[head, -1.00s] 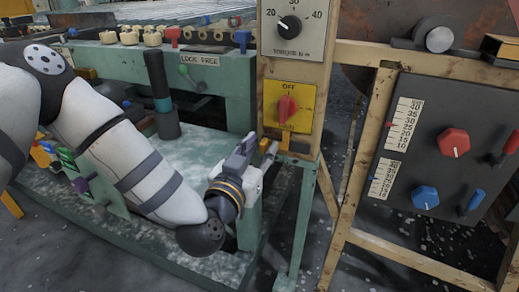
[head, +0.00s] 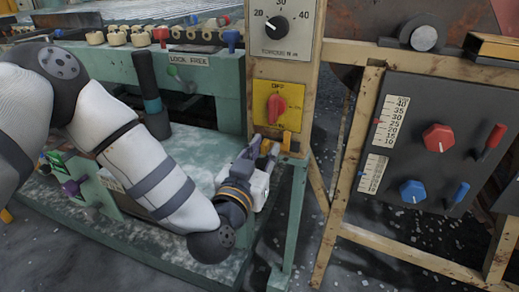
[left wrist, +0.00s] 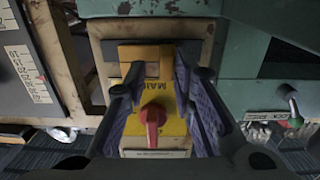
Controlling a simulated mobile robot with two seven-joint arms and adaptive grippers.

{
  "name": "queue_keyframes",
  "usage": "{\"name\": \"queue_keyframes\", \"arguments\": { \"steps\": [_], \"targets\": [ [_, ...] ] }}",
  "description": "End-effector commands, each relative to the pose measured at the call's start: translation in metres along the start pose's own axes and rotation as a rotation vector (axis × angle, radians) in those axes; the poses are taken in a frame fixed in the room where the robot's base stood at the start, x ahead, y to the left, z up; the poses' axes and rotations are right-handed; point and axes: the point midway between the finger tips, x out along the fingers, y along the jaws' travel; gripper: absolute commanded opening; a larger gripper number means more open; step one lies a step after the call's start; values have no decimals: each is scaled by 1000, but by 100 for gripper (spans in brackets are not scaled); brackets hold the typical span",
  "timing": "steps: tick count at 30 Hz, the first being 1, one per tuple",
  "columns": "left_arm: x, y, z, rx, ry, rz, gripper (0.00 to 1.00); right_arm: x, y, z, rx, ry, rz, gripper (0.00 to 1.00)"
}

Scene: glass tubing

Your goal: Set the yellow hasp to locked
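The yellow hasp (head: 286,141) is at the lower edge of the yellow switch plate (head: 291,92), below its red rotary knob (head: 277,104). In the left wrist view, which is turned over, the yellow hasp (left wrist: 140,52) shows above the red knob (left wrist: 152,116). My left gripper (head: 264,146) is just in front of and left of the hasp in the head view. In the left wrist view its two fingers (left wrist: 161,82) are spread on either side of the hasp, with nothing gripped. Contact with the hasp cannot be told. My right gripper is not in view.
A torque dial (head: 276,26) is above the switch plate on the same post. A dark panel (head: 410,165) with red and blue knobs stands to the right. A green bench (head: 215,83) with a dark upright handle (head: 147,90) is behind my left arm.

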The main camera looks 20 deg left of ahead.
Motion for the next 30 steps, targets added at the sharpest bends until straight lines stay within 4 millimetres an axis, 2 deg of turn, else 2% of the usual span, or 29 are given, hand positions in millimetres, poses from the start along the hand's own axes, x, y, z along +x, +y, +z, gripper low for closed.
{"name": "queue_keyframes", "arguments": {
  "steps": [8,11,21,25,30],
  "targets": [
    [0,-2,0,1,1,-4,32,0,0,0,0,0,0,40],
    [-8,-1,0,2,-1,-3,32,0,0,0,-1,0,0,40],
    [-94,0,1,1,-4,0,32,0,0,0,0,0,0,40],
    [-113,-1,2,-2,-7,-3,32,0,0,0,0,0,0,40],
    [-120,0,0,1,1,-3,32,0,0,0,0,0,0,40]
  ]
}}
